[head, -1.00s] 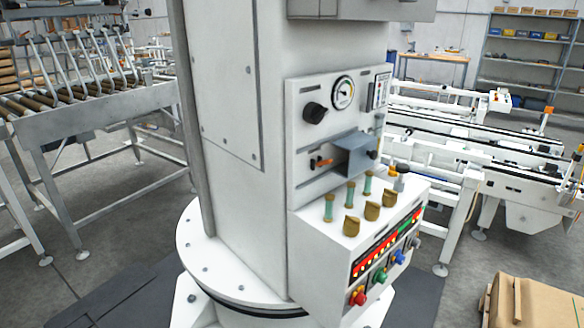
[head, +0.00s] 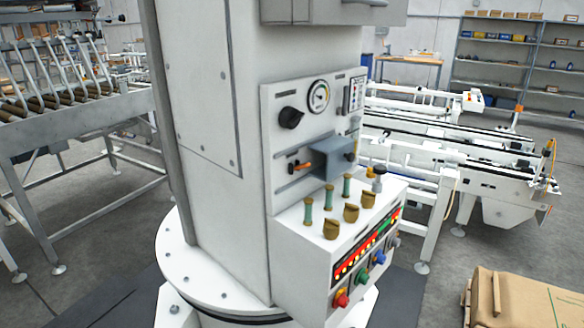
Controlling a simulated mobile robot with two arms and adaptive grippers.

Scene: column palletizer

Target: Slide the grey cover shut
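The grey cover (head: 332,160) is a box-shaped slider on the upright panel of the white column, between two horizontal grey rails (head: 293,183). It sits toward the right of the rails. To its left an orange-handled switch (head: 302,166) is exposed in a dark recess. Neither of my grippers shows in the head view.
Above the cover are a black knob (head: 291,117) and a round gauge (head: 318,96). Below, a ledge holds green-and-brass posts (head: 346,187), brass knobs (head: 351,212) and coloured buttons (head: 341,298). A cardboard box (head: 530,300) stands at lower right; conveyors flank the column.

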